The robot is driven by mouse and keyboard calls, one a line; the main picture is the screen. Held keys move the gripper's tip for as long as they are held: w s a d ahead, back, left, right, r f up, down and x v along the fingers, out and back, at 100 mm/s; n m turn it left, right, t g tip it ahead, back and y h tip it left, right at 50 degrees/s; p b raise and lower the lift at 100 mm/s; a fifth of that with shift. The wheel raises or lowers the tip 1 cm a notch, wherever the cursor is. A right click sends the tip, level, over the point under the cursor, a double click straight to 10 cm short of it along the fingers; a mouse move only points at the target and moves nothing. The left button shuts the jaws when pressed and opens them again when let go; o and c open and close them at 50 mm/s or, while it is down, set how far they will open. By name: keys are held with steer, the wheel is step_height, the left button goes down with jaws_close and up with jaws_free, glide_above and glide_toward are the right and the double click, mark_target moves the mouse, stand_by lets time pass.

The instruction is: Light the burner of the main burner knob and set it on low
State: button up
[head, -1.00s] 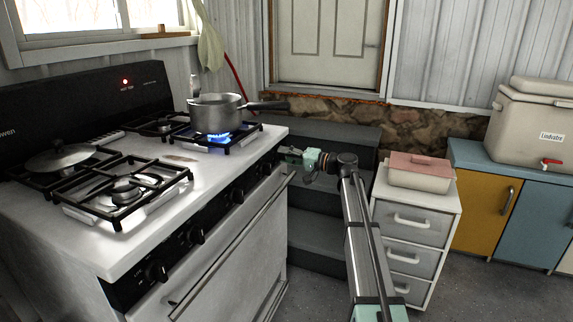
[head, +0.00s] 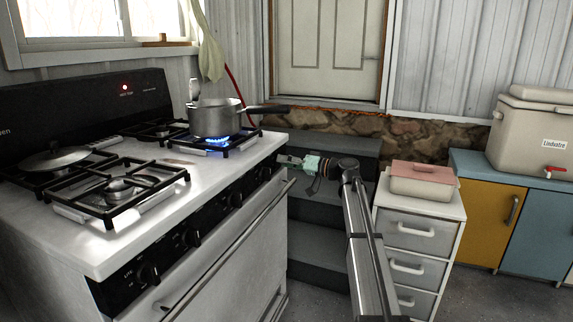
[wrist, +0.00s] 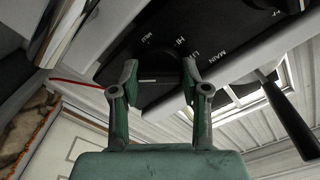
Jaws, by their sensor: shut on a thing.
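The main burner knob (wrist: 160,82) is dark and sits between my gripper's two fingers in the wrist view. A short white mark shows on it. The panel beside it reads MAIN, LI, HI and MED. My gripper (wrist: 158,78) is shut on this knob. In the head view my gripper (head: 282,160) is at the far right end of the stove's front panel, where its fingertips and the knob are hard to make out.
The white stove (head: 120,232) has several other black knobs along its front and an oven handle (head: 225,250) below. A lidded pan (head: 57,158) stands at left. Dark steps (head: 315,195) lie behind my gripper. A drawer cabinet (head: 415,235) stands close right of my arm.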

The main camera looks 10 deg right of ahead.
steer(key=shift+r, duration=0.1)
steer(key=o, duration=1.1)
steer(key=shift+a, duration=0.1)
steer(key=shift+o, duration=0.2)
steer(key=v, duration=1.2)
steer(key=shift+w, duration=0.1)
